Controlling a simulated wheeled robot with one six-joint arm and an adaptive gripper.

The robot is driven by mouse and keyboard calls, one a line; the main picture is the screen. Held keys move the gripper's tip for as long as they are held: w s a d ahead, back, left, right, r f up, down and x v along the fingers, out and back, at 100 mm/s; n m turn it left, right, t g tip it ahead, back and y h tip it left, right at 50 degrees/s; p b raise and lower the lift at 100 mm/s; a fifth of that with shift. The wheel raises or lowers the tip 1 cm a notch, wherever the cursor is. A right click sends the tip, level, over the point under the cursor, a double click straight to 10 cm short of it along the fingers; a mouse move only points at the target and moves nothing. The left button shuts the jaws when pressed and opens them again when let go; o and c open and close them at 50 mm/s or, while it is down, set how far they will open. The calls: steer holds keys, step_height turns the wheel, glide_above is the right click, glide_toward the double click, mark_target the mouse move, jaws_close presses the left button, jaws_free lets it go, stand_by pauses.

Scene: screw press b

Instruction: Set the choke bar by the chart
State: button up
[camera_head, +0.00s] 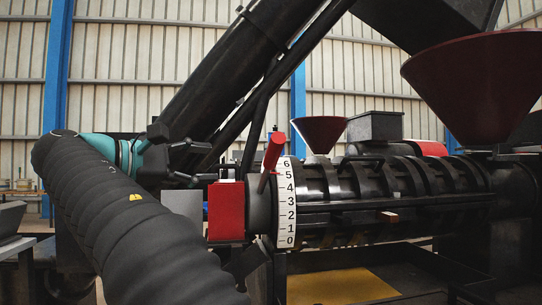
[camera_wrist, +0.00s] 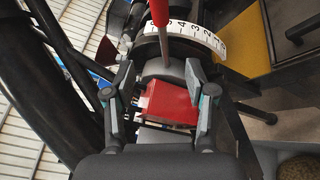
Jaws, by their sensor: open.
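The choke bar (camera_head: 274,150) has a red grip and leans up in front of the scale's upper part, close to the 5 and 6. Its red grip also shows at the top of the wrist view (camera_wrist: 159,11). The white curved scale (camera_head: 287,205) carries black numbers from 0 to 6 and shows in the wrist view (camera_wrist: 195,36) too. My gripper (camera_head: 194,164) is open and empty, left of the bar and apart from it. In the wrist view its two fingers (camera_wrist: 161,72) spread either side of a red block, with the bar's grip beyond the fingertips. I cannot make out a chart.
The red block (camera_head: 226,211) stands between my gripper and the scale. The ribbed black press barrel (camera_head: 390,190) runs right from the scale. A small dark-red funnel (camera_head: 319,131) and a large one (camera_head: 480,80) stand above it. A yellow tray (camera_head: 340,288) lies below.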

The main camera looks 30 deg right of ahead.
mark_target(268, 152)
steer(key=d, duration=0.4)
steer(key=s+d+r+g+b, duration=0.1)
steer(key=d, duration=0.4)
steer(key=s+d+r+g, duration=0.1)
steer(key=d, duration=0.4)
steer(key=shift+d+r+h, duration=0.1)
steer(key=shift+d+h, duration=0.15)
steer(key=shift+h, duration=0.15)
jaws_close()
